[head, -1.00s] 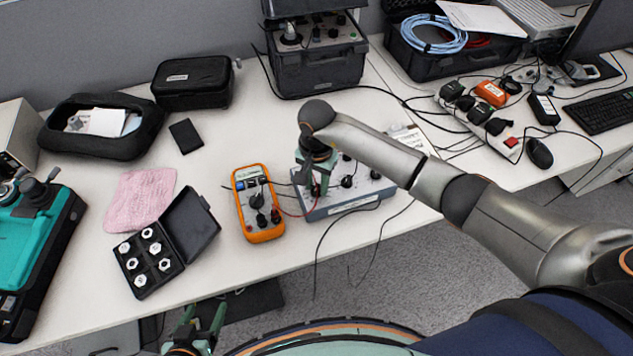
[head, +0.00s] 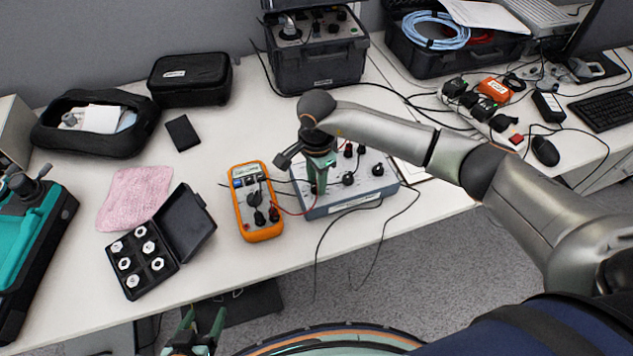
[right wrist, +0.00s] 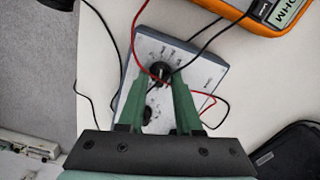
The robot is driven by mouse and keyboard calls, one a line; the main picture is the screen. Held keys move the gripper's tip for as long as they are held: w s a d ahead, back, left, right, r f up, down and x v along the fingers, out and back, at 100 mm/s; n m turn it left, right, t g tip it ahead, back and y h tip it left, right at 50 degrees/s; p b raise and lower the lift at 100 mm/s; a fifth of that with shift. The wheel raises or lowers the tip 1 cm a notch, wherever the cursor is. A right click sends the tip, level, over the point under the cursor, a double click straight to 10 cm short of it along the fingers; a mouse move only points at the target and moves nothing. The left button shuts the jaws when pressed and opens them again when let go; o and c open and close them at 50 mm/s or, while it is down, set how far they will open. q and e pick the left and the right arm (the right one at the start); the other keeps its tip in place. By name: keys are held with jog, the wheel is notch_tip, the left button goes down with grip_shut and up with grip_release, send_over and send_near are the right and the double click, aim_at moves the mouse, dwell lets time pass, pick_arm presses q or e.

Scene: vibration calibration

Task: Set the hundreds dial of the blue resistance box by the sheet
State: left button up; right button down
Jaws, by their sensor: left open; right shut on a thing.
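The blue-grey resistance box (head: 345,203) sits near the table's front edge, with several black knobs on its pale top panel. My right gripper (head: 318,186) points down at the left end of the box. In the right wrist view its green fingers (right wrist: 158,82) are shut on a black dial (right wrist: 158,70). Another knob (right wrist: 148,113) shows between the fingers, nearer the palm. The dial's setting is too small to read. A white sheet (head: 411,174) lies right of the box, mostly hidden by my right arm. My left gripper (head: 205,328) is open and empty, in front of the table.
An orange multimeter (head: 258,204) stands just left of the box, with red and black leads running to the box area. Loose black cables hang over the front edge. An open case of weights (head: 142,262) and a pink cloth (head: 135,196) lie further left.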

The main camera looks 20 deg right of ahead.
jog(key=m+b, duration=0.1)
jog(key=m, duration=0.5)
jog(key=shift+b, duration=0.3)
jog(key=m, duration=0.5)
jog(key=shift+m+b, duration=0.3)
jog(key=shift+b, duration=0.05)
jog(key=c, duration=0.6)
grip_release()
notch_tip(320, 180, up, 13)
jog(key=shift+f+b, duration=0.2)
jog(key=shift+b, duration=0.15)
